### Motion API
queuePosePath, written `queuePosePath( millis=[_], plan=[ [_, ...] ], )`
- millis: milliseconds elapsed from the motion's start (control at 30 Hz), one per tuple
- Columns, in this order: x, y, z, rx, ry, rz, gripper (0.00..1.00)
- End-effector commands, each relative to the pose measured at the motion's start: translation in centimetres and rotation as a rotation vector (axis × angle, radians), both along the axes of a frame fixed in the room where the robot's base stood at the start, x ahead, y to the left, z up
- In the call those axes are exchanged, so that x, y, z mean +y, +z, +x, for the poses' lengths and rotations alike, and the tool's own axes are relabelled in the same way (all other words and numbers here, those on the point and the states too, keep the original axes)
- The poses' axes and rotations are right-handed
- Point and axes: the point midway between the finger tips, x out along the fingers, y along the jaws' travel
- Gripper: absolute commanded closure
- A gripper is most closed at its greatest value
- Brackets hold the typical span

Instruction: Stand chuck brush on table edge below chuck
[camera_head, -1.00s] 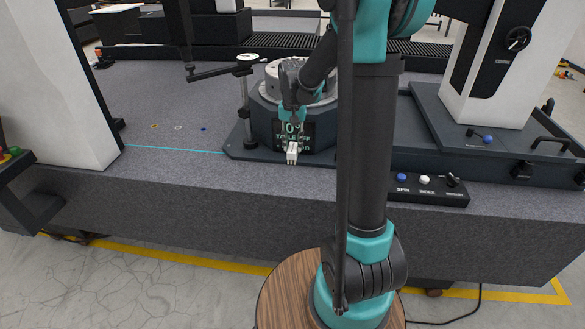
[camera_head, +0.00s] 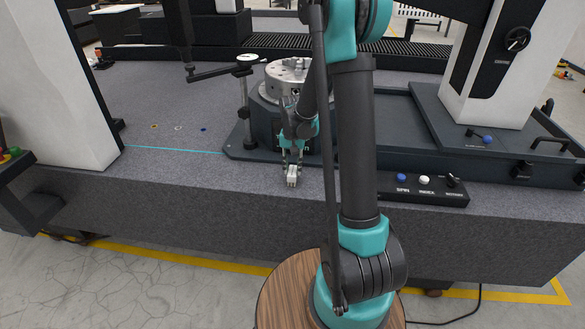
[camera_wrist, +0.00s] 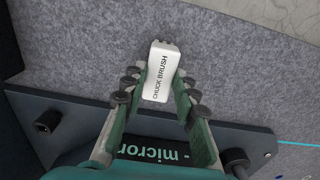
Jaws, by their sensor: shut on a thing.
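The chuck brush (camera_wrist: 160,72) is a small white block lettered "CHUCK BRUSH" in the wrist view. In the head view the brush (camera_head: 292,175) is pale and small, over the front strip of the granite table (camera_head: 240,190). My gripper (camera_head: 292,162) is shut on the brush; in the wrist view its fingers (camera_wrist: 158,85) flank the brush on both sides. The round grey chuck (camera_head: 288,72) sits on its dark base behind my gripper, partly hidden by my arm. I cannot tell whether the brush touches the granite.
A dial indicator stand (camera_head: 246,105) rises left of the chuck. A button box (camera_head: 425,187) lies right on the table's front strip. A white column (camera_head: 55,80) stands at the left. The granite left of the base is mostly clear.

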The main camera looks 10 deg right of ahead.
Motion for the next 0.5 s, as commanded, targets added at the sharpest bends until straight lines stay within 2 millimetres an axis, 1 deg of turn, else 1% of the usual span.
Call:
queuePosePath(
  millis=[133, 167, 300, 500],
  plan=[
    [0.0, -0.27, 0.02, 0.0, 0.0, 0.0, 1.0],
    [0.0, -0.26, 0.02, 0.0, 0.0, 0.0, 0.69],
    [0.01, -0.23, 0.01, 0.0, 0.0, 0.0, 0.52],
    [0.0, -0.22, 0.01, 0.0, 0.0, 0.0, 0.51]
  ],
)
